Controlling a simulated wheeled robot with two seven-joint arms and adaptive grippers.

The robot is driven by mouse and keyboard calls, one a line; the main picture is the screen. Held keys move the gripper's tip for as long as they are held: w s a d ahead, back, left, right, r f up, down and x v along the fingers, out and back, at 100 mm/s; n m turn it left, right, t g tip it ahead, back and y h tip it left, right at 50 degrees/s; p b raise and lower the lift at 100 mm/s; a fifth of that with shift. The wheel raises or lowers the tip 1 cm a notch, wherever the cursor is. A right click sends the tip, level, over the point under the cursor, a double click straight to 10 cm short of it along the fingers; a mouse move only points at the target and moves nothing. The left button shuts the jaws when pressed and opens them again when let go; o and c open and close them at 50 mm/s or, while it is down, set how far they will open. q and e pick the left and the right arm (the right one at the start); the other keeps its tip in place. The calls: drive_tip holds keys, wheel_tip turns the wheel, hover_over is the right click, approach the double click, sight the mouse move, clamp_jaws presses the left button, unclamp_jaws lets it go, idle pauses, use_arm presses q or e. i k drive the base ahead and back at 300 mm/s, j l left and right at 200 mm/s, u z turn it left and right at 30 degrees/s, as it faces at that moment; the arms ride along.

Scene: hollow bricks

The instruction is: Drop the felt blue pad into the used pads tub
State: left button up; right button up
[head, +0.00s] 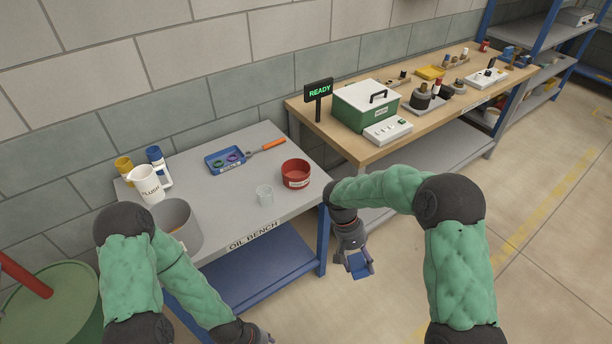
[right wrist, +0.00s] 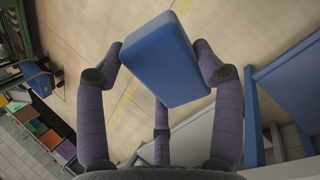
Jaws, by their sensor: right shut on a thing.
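The felt blue pad (head: 360,268) is held in my right gripper (head: 354,258), over the floor just right of the oil bench. In the right wrist view the blue pad (right wrist: 160,58) is a thick rounded block, tilted between the purple fingers, which touch its sides. A red round tub (head: 296,180) with a white label stands on the bench's right side. A grey open bin (head: 187,231) stands at the front left, partly behind my left arm. Neither shows a readable name, so I cannot tell which is the used pads tub. My left gripper (head: 262,338) is cut off at the bottom edge.
A wooden workbench (head: 366,153) with a green box stands behind right. The floor at right is clear.

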sight(296, 174)
drive_tip(key=i+l, duration=0.3)
drive_tip(key=i+l+u, duration=0.1)
drive_tip(key=i+l, duration=0.2)
drive_tip(key=l, duration=0.25)
drive_tip(key=i+l, duration=0.25)
drive_tip(key=l, duration=0.15)
drive_tip(key=i+u, duration=0.1)
drive_tip(key=u, duration=0.35)
drive_tip(key=i+j+u, duration=0.1)
drive_tip(key=u, duration=0.4)
drive_tip(key=i+u, duration=0.1)
drive_tip(key=u, duration=0.35)
drive_tip(key=i, duration=0.2)
